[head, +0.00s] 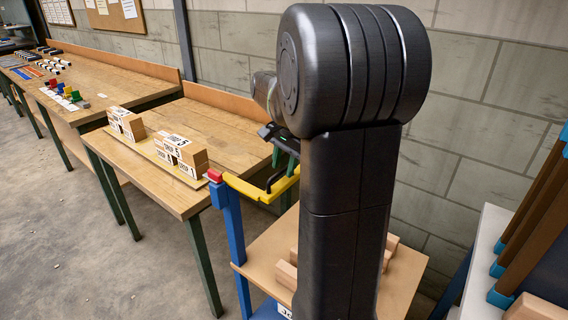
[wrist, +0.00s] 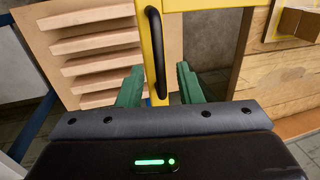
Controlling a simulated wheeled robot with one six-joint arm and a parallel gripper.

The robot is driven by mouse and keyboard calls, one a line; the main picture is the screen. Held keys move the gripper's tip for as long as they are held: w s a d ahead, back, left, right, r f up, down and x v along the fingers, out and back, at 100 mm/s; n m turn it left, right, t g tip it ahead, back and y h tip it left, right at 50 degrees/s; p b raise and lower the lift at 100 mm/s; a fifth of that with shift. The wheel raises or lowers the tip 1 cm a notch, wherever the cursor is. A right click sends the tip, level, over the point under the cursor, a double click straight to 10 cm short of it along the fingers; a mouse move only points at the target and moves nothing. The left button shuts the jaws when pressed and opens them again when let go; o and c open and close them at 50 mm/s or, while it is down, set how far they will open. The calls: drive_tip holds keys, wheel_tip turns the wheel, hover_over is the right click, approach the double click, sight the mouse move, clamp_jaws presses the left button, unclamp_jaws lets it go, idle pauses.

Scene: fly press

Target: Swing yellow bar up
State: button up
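The yellow bar (head: 248,189) lies roughly level across the blue-framed stand, its left end at a red piece (head: 214,175) on top of a blue post. A black handle (head: 276,181) is fixed to the bar. In the wrist view the yellow bar (wrist: 158,22) and its black handle (wrist: 153,50) run down between my green fingers. My gripper (wrist: 158,78) is open, one finger on each side of the handle, with gaps visible. In the head view my gripper (head: 284,150) is just above the bar near the handle, partly hidden by my arm.
Wooden blocks (head: 287,273) lie on the stand's shelf (head: 262,248) below the bar. A wooden workbench (head: 225,140) with lettered boxes (head: 182,155) stands to the left. A pale unit (head: 487,250) with brown, blue-ended pieces is at right. Floor at left is clear.

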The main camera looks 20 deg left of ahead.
clamp_jaws()
drive_tip(key=shift+r, duration=0.15)
